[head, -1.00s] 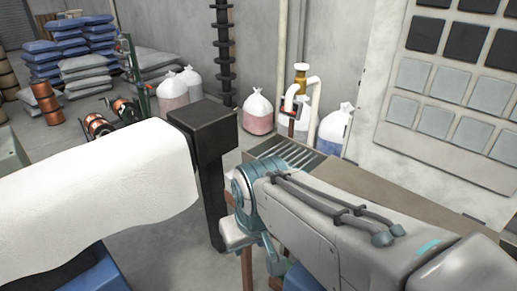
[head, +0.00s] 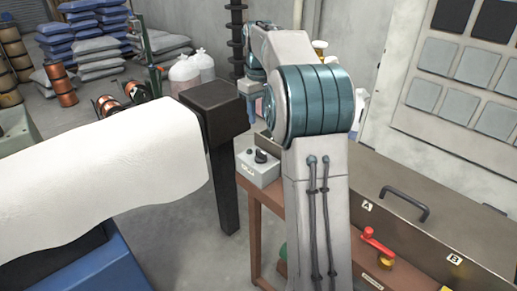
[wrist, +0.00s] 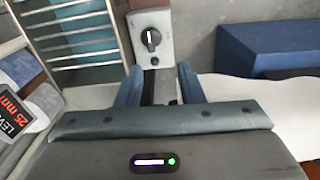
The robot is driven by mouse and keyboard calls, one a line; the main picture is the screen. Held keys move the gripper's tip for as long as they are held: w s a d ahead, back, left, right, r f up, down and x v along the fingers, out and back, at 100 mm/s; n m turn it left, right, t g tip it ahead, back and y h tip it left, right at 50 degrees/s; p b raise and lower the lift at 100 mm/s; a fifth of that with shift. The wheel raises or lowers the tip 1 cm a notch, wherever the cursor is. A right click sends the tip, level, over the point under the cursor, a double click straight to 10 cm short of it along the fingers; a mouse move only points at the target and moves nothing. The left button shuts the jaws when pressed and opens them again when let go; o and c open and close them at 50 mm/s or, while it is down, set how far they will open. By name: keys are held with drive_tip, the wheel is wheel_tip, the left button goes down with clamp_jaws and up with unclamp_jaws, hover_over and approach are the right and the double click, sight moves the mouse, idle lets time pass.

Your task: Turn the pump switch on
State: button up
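The pump switch is a small grey box (head: 258,168) with a black rotary knob (head: 261,156), on the near end of a brown stand in the head view. In the wrist view the box (wrist: 163,20) lies just beyond my fingertips, and its round black knob (wrist: 151,38) has a pale line running roughly up and down. My gripper (head: 252,108) points down above the box, partly hidden by my arm. In the wrist view my gripper (wrist: 158,76) is open, with its two blue fingers apart and nothing between them. The knob is clear of the fingers.
A dark post (head: 222,150) with a white-covered roll stands left of the switch. A brown lidded tank (head: 395,180) with a black handle, a red lever (head: 378,241) and labels A and B lies right. A metal rack (wrist: 75,35) shows in the wrist view.

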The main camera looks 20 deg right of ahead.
sight(261, 151)
drive_tip(key=f, duration=0.5)
drive_tip(key=w+d+f, duration=0.1)
drive_tip(key=f, duration=0.4)
drive_tip(key=w+f, duration=0.1)
drive_tip(key=f, duration=0.4)
drive_tip(key=shift+d, duration=0.25)
clamp_jaws()
